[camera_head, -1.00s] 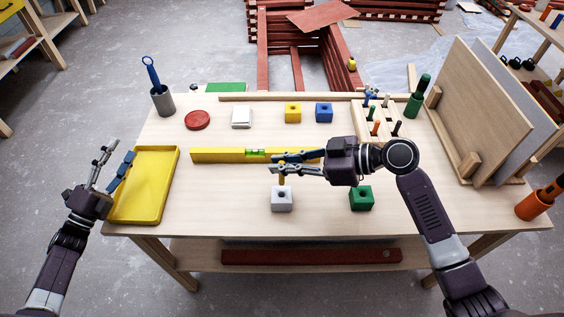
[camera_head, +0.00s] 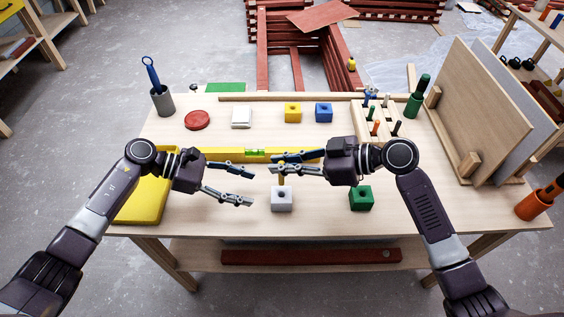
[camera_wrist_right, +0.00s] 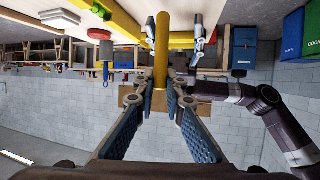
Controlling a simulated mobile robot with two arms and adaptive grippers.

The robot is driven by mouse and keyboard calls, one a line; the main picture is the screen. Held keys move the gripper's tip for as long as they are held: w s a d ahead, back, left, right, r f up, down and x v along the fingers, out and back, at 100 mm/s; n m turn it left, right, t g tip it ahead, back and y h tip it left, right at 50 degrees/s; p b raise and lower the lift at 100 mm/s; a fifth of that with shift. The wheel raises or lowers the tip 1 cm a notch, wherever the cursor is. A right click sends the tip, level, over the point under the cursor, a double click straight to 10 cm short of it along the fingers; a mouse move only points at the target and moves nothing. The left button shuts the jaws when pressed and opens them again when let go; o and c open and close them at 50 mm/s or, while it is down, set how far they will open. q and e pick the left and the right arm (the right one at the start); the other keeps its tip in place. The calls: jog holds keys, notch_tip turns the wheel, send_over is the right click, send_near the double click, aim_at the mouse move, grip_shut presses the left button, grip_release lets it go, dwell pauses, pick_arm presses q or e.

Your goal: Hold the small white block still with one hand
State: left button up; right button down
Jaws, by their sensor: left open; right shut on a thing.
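A yellow spirit level (camera_head: 225,155) lies behind the block. A green block (camera_head: 361,198) stands to the right, and a yellow tray (camera_head: 145,205) lies partly under my left arm. Yellow (camera_head: 293,112) and blue (camera_head: 324,112) blocks stand farther back. The front edge has free room.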

aim_at(277, 197)
pick_arm(q)
jog(key=shift+s+d+f, duration=0.1)
jog(key=shift+d+f, duration=0.25)
jog(key=shift+d, duration=0.15)
jog(key=x, duration=0.9)
jog(key=c, duration=0.7)
jog(key=shift+a, duration=0.1)
dwell(0.4)
